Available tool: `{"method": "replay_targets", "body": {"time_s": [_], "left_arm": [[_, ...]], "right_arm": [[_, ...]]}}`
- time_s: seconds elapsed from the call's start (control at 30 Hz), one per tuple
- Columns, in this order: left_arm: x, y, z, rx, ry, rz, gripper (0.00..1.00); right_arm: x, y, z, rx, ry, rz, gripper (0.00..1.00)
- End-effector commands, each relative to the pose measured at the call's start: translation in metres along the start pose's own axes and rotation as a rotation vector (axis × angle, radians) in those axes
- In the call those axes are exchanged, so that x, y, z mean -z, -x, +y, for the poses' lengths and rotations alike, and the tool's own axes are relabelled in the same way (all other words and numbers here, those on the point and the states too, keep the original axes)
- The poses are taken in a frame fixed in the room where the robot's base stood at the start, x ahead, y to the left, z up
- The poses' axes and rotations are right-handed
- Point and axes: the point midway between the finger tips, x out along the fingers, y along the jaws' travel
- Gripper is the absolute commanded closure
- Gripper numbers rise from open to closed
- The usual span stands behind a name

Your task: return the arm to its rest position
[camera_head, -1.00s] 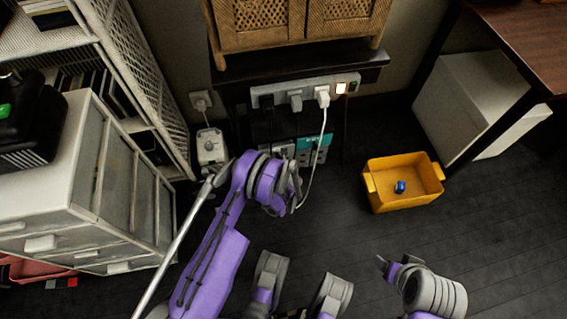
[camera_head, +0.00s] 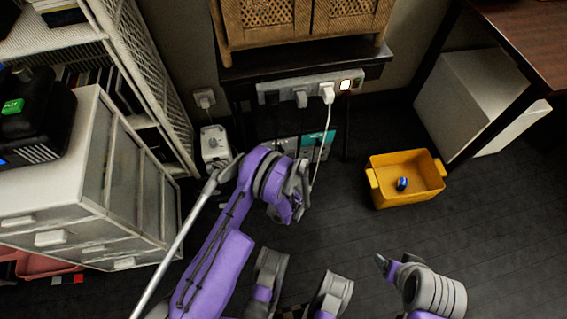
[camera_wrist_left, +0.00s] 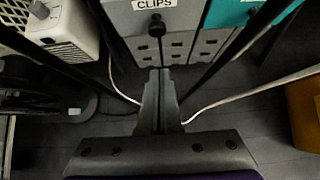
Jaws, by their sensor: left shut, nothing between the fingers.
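My left arm (camera_head: 215,255), purple and grey, comes in from the lower left and bends at an elbow near the middle. Its wrist end (camera_head: 290,190) hangs over the dark floor in front of the low black stand. In the left wrist view my left gripper (camera_wrist_left: 160,76) is shut, its two grey fingers together with nothing between them. A grey drawer box labelled CLIPS (camera_wrist_left: 165,48) shows beyond the fingertips. My right gripper (camera_head: 381,263) shows small at the lower right, low over the floor; its jaws are too small to read.
A yellow bin (camera_head: 400,198) with a small blue item (camera_head: 402,184) stands on the floor at right. A power strip (camera_head: 310,90) with a white cable (camera_head: 318,160) runs above the boxes. White drawers (camera_head: 105,190) stand left of my arm. Floor around the bin is clear.

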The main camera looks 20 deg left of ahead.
Motion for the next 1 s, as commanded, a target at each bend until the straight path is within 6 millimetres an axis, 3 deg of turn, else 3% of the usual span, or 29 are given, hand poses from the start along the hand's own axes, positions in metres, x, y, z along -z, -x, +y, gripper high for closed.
{"method": "replay_targets", "body": {"time_s": [0.1,0.3,0.67,0.87,1.0], "left_arm": [[-0.001,0.026,0.000,0.001,-0.001,0.001,1.00],[0.000,0.049,0.000,0.001,0.000,0.000,1.00],[-0.001,0.055,0.000,0.000,0.006,0.001,1.00],[-0.032,0.079,0.002,-0.003,0.182,0.037,1.00],[-0.069,0.119,0.008,-0.014,0.445,0.091,1.00]], "right_arm": [[0.002,0.007,0.000,0.000,0.000,0.001,0.26],[0.002,0.011,0.000,0.000,0.000,0.001,0.26],[0.002,0.011,0.000,0.000,0.000,0.001,0.26],[0.002,0.011,0.000,0.000,0.000,0.001,0.26],[0.002,0.011,0.000,0.000,0.000,0.001,0.26]]}}
